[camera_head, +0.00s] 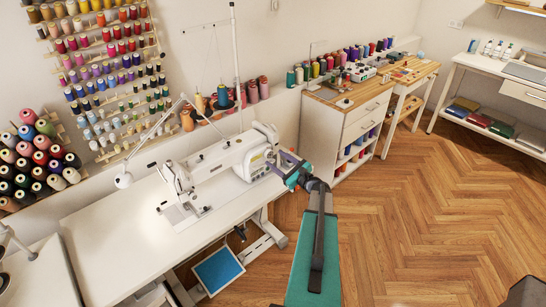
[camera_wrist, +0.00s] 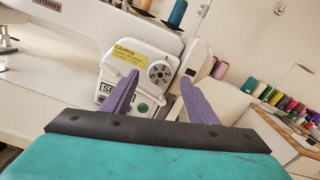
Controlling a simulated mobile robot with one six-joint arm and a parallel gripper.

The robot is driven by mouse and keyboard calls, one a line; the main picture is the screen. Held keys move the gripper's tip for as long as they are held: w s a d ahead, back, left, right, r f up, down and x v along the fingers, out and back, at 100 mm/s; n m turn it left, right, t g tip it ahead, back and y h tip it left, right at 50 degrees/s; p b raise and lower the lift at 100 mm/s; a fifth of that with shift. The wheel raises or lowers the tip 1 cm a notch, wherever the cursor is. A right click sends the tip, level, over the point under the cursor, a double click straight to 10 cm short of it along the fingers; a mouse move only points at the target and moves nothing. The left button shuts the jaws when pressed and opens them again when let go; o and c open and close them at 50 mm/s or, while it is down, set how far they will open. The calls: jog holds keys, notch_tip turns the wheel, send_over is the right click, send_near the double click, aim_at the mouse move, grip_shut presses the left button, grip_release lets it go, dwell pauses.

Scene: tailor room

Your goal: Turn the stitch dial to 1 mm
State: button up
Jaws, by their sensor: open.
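The stitch dial (camera_wrist: 159,73) is a round pale dial with dark markings on the end of the white sewing machine (camera_head: 222,160), beside a yellow caution label. In the wrist view my gripper (camera_wrist: 160,84) is open, with its two purple fingers apart on either side of the dial in the picture. Nothing is between the fingers, and I see no contact with the dial. In the head view my gripper (camera_head: 284,158) is at the right end of the machine. The arm covers part of that end there, and the dial's setting is too small to read.
The machine stands on a white table (camera_head: 120,235). A white lamp (camera_head: 124,180) stands over the table. Thread spools line the wall behind. A wooden-topped cabinet (camera_head: 352,124) is right of the machine. The wooden floor (camera_head: 430,210) at right is clear.

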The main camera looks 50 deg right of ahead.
aim_at(269, 154)
jog(key=shift+w+d+p, duration=0.1)
jog(key=shift+w+p, duration=0.3)
jog(key=shift+w, duration=0.9)
jog(key=c, duration=1)
jog(key=shift+a+f, duration=0.1)
jog(key=shift+a, duration=0.1)
jog(key=shift+c, duration=0.3)
jog(key=shift+d, duration=0.1)
